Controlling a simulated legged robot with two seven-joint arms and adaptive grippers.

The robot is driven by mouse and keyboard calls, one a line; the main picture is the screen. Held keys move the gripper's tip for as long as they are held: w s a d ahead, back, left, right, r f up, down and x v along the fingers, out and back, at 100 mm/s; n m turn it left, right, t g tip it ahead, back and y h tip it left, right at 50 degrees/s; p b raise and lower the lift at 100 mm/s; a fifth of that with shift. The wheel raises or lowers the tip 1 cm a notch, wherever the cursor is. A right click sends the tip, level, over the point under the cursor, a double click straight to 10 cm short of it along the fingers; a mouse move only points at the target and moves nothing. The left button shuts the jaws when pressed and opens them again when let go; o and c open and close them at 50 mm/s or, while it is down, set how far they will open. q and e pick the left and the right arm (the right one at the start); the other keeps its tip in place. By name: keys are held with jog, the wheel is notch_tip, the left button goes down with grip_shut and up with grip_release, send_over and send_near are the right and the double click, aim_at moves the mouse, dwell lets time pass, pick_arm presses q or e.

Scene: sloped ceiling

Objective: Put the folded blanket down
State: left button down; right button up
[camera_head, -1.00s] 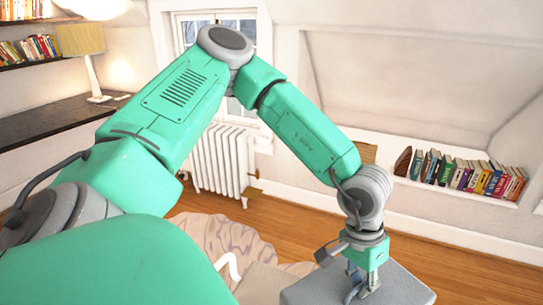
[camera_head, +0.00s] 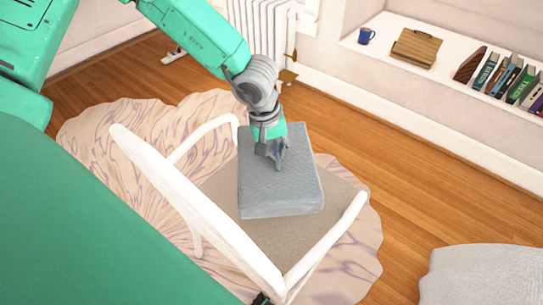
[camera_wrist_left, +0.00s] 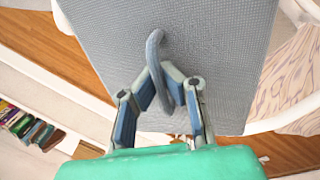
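The folded blanket (camera_head: 285,190) is a grey textured block with a loop on its top face. In the head view it is over the brown seat of a white-framed chair (camera_head: 222,195); I cannot tell whether it touches the seat. My left gripper (camera_head: 277,158) is on top of the blanket. In the left wrist view its fingers (camera_wrist_left: 160,92) close around the grey loop (camera_wrist_left: 154,50), and the blanket (camera_wrist_left: 215,45) fills the upper middle. My right gripper is not in view.
The chair's white armrests rise on both sides of the seat. A patterned rug (camera_head: 105,150) lies under the chair on the wood floor. A low shelf holds a blue mug (camera_head: 366,36), a brown box (camera_head: 416,47) and books. A grey surface (camera_head: 485,274) is at lower right.

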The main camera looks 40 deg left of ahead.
pick_arm(q)
jog(key=w+a+f+n+b, duration=0.1)
jog(key=f+n, duration=0.1)
jog(key=f, duration=0.1)
jog(key=w+a+f+n+b, duration=0.2)
jog(key=f, duration=0.1)
jog(key=w+a+f+n+b, duration=0.1)
jog(key=f+n+b, duration=0.1)
jog(key=f, duration=0.2)
jog(key=shift+w+a+t+y, duration=0.2)
jog(key=shift+t+y, duration=0.2)
jog(key=f+n+b, duration=0.1)
jog(key=f+b, duration=0.1)
jog(key=f, duration=0.2)
jog(key=w+f+n+b, duration=0.1)
jog(key=f+b, duration=0.1)
jog(key=f, duration=0.2)
jog(key=w+f+n+b, duration=0.1)
jog(key=f+b, duration=0.1)
jog(key=f, duration=0.3)
jog(key=shift+w+a+y+b, duration=0.1)
jog(key=shift+a+y+b, duration=0.2)
jog(key=shift+b, duration=0.1)
jog(key=shift+r, duration=0.15)
